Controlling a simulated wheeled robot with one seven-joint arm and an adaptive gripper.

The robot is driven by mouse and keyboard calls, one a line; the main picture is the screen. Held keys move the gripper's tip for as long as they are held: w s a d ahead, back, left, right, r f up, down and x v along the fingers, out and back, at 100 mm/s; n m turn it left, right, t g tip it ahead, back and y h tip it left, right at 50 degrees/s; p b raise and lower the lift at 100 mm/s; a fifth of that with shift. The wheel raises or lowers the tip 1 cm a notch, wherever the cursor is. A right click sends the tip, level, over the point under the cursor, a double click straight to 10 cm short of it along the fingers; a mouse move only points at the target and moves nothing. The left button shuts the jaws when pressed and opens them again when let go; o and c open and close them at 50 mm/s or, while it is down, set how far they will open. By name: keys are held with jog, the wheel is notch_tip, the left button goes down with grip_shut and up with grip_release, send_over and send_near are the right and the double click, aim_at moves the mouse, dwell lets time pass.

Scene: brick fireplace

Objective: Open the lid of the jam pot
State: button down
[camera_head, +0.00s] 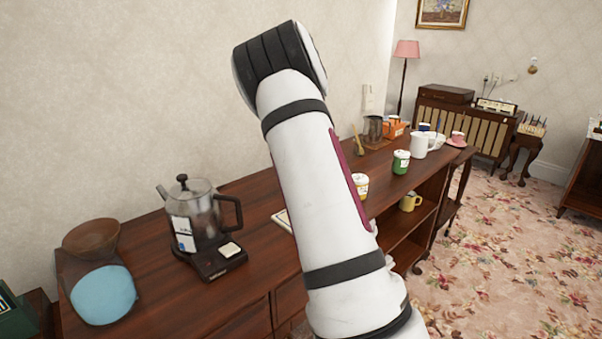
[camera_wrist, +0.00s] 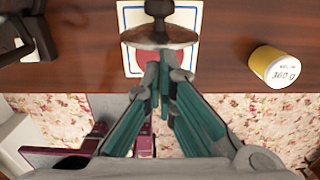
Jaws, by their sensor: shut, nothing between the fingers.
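A brown lid-like piece with a dark knob (camera_wrist: 160,36) shows at the top middle of the wrist view. It is above or on a white, blue-edged tile (camera_wrist: 127,18) with a red patch near its middle; I cannot tell whether this is the jam pot's lid or how it rests. My gripper (camera_wrist: 163,75) is shut and empty, its fingertips just below this piece in the picture. I cannot tell if they touch it. In the head view my arm hides the piece and my gripper; only a corner of the tile (camera_head: 282,219) shows.
A yellow jar (camera_wrist: 274,67) is right of the tile. A green jar (camera_head: 401,162) and white pitcher (camera_head: 419,146) stand right. The floor in front is clear.

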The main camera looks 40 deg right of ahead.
jog(key=shift+w+r, duration=0.1)
jog(key=shift+w, duration=0.4)
jog(key=shift+b, duration=0.3)
jog(key=shift+r, duration=0.15)
